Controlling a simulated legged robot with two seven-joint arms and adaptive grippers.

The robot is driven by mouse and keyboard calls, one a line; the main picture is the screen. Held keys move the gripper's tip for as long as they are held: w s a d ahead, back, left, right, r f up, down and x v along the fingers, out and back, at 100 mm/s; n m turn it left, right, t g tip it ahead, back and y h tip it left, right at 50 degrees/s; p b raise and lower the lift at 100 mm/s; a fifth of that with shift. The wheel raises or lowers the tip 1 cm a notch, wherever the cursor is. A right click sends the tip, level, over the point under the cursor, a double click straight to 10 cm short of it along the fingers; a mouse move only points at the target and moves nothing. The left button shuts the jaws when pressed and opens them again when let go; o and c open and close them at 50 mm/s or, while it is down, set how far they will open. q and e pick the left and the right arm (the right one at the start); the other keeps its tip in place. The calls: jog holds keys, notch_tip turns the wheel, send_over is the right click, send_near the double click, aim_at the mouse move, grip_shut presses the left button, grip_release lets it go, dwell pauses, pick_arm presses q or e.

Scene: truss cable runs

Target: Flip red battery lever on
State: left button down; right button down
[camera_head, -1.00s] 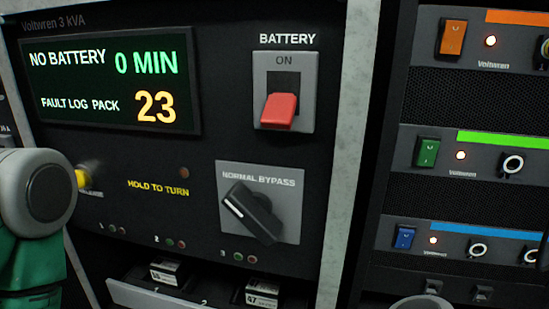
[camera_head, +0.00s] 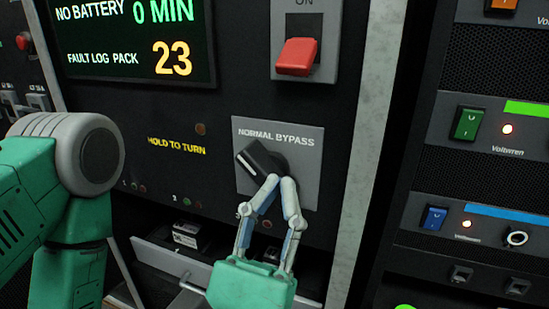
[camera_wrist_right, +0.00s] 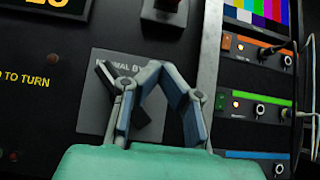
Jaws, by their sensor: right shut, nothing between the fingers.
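The red battery lever (camera_head: 296,57) sits low in its grey plate (camera_head: 328,22), below the ON label, and juts outward. My right gripper (camera_head: 281,183) is shut and empty. Its fingertips are below the lever, in front of the black NORMAL BYPASS knob (camera_head: 254,161), partly covering it. I cannot tell whether they touch the knob. My left arm shows at the left of the head view, but its gripper is out of view.
The display (camera_head: 135,42) reads NO BATTERY, 0 MIN and pack 23. Below the panel is an open tray (camera_head: 160,258) with a labelled pack (camera_head: 187,235). To the right, a rack carries a green switch (camera_head: 466,123) and a blue switch (camera_head: 434,218).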

aim_at(300, 94)
jog(key=x, duration=0.8)
jog(key=shift+w+a+r+b, duration=0.2)
jog(key=shift+w+r+b, duration=0.1)
jog(key=shift+b, duration=0.1)
jog(key=shift+s+a+r, duration=0.2)
jog(key=shift+s+r, duration=0.25)
jog(key=shift+r, duration=0.1)
jog(key=shift+s+a+r, duration=0.2)
jog(key=shift+s+r, duration=0.2)
jog(key=shift+r, duration=0.15)
jog(key=shift+s+d+r, duration=0.1)
jog(key=shift+s+r, duration=0.05)
jog(key=shift+r, duration=0.15)
jog(key=shift+s+d+r, duration=0.15)
jog(key=shift+d+r, duration=0.05)
jog(key=shift+r, duration=0.05)
jog(key=shift+a, duration=0.2)
